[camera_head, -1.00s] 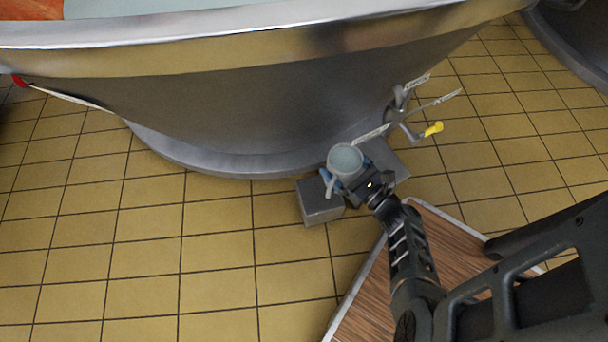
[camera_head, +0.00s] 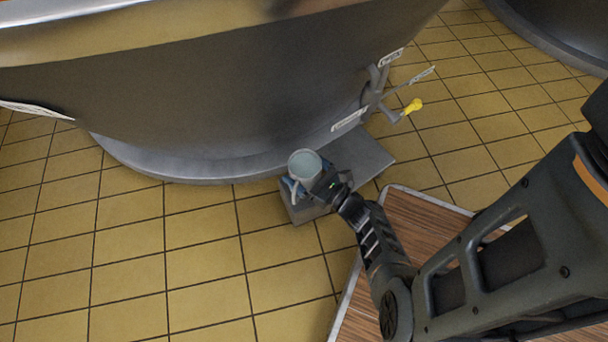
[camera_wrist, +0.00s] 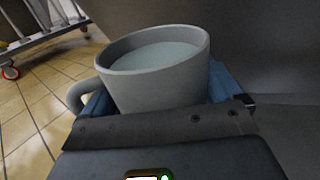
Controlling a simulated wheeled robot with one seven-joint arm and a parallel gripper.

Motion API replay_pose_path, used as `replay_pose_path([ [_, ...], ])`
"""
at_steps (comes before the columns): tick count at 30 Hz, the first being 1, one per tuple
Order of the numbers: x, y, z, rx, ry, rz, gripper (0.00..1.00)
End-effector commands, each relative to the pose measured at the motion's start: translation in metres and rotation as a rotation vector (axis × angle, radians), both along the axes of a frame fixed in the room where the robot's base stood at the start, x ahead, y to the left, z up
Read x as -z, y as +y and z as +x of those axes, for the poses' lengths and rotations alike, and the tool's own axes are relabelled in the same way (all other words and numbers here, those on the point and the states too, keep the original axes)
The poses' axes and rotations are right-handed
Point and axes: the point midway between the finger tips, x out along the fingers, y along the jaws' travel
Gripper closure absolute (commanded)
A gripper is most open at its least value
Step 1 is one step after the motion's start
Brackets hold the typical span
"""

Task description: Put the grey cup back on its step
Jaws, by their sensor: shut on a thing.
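The grey cup (camera_head: 304,165) is upright and holds a pale liquid. My gripper (camera_head: 308,186) is shut on it, with blue finger pads on both sides. In the wrist view the cup (camera_wrist: 155,75) fills the middle, its handle to the left, between the blue fingers of my gripper (camera_wrist: 160,98). The grey metal step (camera_head: 362,158) stands on the floor at the foot of the large vat. The cup is over the left end of the step in the head view. I cannot tell whether its base touches the step, as the gripper hides it.
The large metal vat (camera_head: 220,90) rises just behind the step. A valve with a yellow handle (camera_head: 413,106) sticks out at its right. A wooden board with a pale edge (camera_head: 410,225) lies under my arm. Tiled floor (camera_head: 130,250) is clear at the left.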

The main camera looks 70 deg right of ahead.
Motion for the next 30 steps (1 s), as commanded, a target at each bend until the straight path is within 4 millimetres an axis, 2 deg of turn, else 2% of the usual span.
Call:
replay_pose_path([
  [1,0.011,-0.001,0.0,0.001,-0.002,-0.001,0.78],
  [3,0.018,-0.001,0.0,0.001,-0.003,0.0,0.78],
  [15,0.021,-0.001,0.0,0.0,-0.003,-0.001,0.78],
  [16,0.022,0.0,0.0,0.0,-0.001,0.0,0.06],
  [18,0.022,0.0,0.0,0.0,-0.001,0.0,0.0],
  [27,0.019,0.0,0.0,0.0,-0.001,0.0,0.0],
  [30,0.018,0.003,-0.01,0.001,0.001,0.002,0.0],
])
